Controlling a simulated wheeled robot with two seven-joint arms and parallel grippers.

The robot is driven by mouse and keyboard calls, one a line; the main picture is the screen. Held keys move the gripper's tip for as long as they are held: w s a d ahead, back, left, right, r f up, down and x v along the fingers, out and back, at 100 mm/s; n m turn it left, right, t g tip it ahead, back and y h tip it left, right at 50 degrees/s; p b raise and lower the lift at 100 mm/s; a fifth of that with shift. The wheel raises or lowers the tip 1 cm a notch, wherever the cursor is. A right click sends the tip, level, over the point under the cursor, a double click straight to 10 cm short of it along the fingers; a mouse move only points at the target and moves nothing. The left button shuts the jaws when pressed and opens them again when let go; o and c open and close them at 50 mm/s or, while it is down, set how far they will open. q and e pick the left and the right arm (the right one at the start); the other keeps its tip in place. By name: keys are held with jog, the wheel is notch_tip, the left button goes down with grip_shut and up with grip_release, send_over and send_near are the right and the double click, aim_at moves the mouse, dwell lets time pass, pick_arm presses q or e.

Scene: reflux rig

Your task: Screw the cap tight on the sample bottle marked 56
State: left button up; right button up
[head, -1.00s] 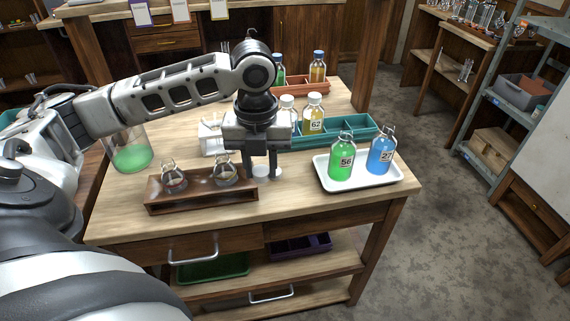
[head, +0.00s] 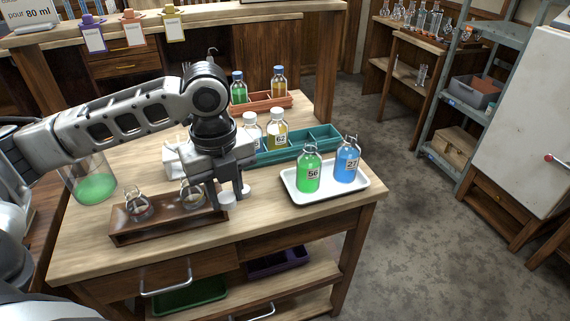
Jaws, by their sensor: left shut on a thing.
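The green sample bottle marked 56 (head: 308,174) stands upright on a white tray (head: 296,197) at the right of the table. No cap shows on its neck. My left gripper (head: 227,193) points down at the tabletop, left of the tray and apart from the bottle. It is shut on a white cap (head: 227,199) low between its fingertips. A second white cap (head: 246,190) lies beside its right finger, partly hidden by it. Whether the held cap still touches the table is hard to tell. My right gripper is not in view.
A blue bottle marked 27 (head: 346,160) stands beside bottle 56. A brown rack (head: 165,231) with two small flasks is left of the gripper. A teal crate (head: 300,145) and a yellow bottle marked 62 (head: 277,133) are behind. A large beaker (head: 91,183) holds green liquid.

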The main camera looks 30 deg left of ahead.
pick_arm(q)
jog(key=w+d+n, duration=0.1)
jog(key=d+n, duration=0.5)
jog(key=n, duration=0.6)
jog(key=w+d+f+n, duration=0.1)
jog(key=d+n, duration=0.4)
jog(key=n, duration=0.7)
jog(key=shift+w+d, duration=0.4)
jog(key=shift+w, duration=0.3)
jog(key=shift+d, duration=0.1)
